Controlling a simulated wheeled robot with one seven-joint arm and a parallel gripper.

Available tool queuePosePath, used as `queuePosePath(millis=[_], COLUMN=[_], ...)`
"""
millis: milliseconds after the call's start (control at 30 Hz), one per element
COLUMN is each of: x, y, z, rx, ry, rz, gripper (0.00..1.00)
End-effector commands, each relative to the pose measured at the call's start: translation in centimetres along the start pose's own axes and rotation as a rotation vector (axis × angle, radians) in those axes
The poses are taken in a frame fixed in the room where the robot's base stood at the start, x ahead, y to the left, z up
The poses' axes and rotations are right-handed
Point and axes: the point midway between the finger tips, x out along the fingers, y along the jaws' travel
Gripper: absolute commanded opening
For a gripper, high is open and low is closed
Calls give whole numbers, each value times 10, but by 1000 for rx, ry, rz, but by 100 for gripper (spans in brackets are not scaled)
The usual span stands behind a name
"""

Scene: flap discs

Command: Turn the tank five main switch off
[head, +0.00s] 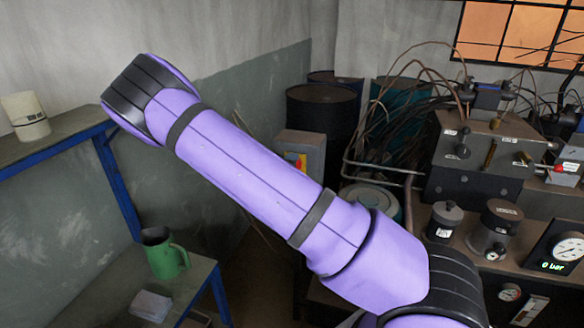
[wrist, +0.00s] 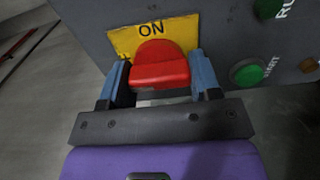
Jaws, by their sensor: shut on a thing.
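In the wrist view, a red switch handle (wrist: 160,66) sits on a yellow plate (wrist: 124,40) marked "ON", fixed to a grey box face. My gripper (wrist: 160,84) has its two blue fingers on either side of the red handle and is shut on it. In the head view, a grey switch box (head: 301,146) with a yellow and red patch stands behind my arm; my gripper does not show there.
A green button (wrist: 247,72) marked "START" is right of the handle. A hydraulic bench (head: 470,245) with gauges and canisters fills the right. Dark drums (head: 322,112) stand behind. A blue-framed shelf (head: 60,140) and a green jug (head: 166,256) are at left.

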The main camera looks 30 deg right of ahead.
Motion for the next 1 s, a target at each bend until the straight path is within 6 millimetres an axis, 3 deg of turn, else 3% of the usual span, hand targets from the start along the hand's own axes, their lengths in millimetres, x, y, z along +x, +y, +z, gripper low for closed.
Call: queuePosePath(millis=[567,600,700,1000], x=[-1,-1,-1,-2], y=[-1,-1,-1,0], z=[0,0,0,0], rx=[-32,-32,-31,-30], ry=[2,2,1,1], rz=[-2,-2,-2,-1], gripper=[34,64,83,83])
